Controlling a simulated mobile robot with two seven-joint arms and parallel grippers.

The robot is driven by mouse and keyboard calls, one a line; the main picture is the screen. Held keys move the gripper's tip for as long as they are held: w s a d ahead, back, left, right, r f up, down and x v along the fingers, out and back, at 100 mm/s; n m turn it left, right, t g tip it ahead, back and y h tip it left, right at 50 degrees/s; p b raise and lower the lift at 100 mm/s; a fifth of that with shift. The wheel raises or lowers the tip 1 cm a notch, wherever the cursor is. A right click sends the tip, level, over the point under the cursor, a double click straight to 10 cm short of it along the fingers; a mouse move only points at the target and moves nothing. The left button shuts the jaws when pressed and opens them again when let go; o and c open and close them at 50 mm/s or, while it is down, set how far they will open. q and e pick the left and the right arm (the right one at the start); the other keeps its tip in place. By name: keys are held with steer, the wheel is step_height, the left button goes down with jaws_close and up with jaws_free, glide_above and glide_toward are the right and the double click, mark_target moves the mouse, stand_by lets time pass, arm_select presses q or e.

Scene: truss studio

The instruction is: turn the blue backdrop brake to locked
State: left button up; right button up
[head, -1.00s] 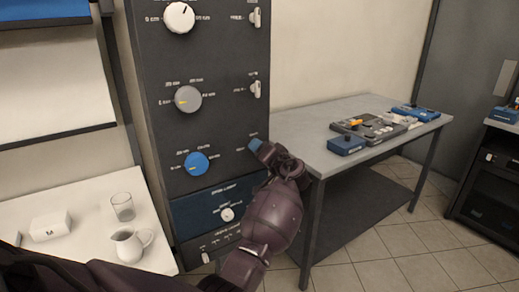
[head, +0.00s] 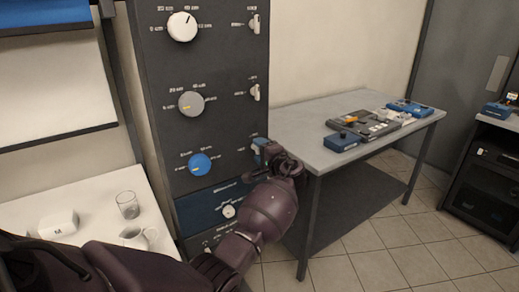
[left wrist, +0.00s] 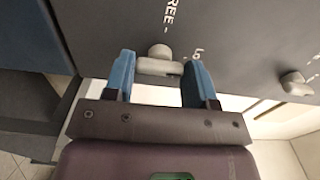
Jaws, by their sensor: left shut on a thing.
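The dark control panel (head: 225,120) carries a blue knob (head: 200,164) low on its left. My left gripper (head: 260,150) is at the panel's right edge, level with that knob, and covers the lever there in the head view. In the left wrist view, the blue fingertips of my left gripper (left wrist: 160,80) are shut on a pale grey brake lever (left wrist: 159,66), one finger at each end of its bar. The printed word FREE and the start of a second word, "Lo", show by the lever. My right gripper is not in view.
A white knob (head: 182,27) and a grey knob (head: 191,104) sit above, with levers to their right. A grey table (head: 300,125) with consoles stands at right. A white table (head: 90,195) with a glass (head: 128,204) and jug is at left.

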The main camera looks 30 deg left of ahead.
arm_select(q)
steer(key=shift+r, duration=0.1)
steer(key=o, duration=0.9)
steer(key=shift+o, duration=0.2)
steer(key=v, duration=1)
steer(key=shift+d, duration=0.4)
steer(key=shift+s, duration=0.1)
steer(key=w+d+m+t+h, duration=0.1)
steer(key=w+d+t+h, duration=0.4)
steer(key=t+h, duration=0.15)
steer(key=s+d+f+t+h, duration=0.2)
steer(key=s+d+f+h, duration=0.2)
steer(key=s+f+h, duration=0.3)
steer(key=s+a+f+n+g+h, duration=0.1)
steer(key=s+f, duration=0.5)
steer(key=s, duration=0.5)
steer(key=s+a+f+n+g+h, duration=0.1)
steer(key=s+f+n, duration=0.1)
steer(key=s+f, duration=0.5)
steer(key=s+a+f+n+g+h, duration=0.1)
steer(key=s+f, duration=0.6)
steer(key=s, duration=0.8)
steer(key=shift+s+f+g, duration=0.2)
steer(key=shift+s+g, duration=0.1)
steer(key=shift+g, duration=0.25)
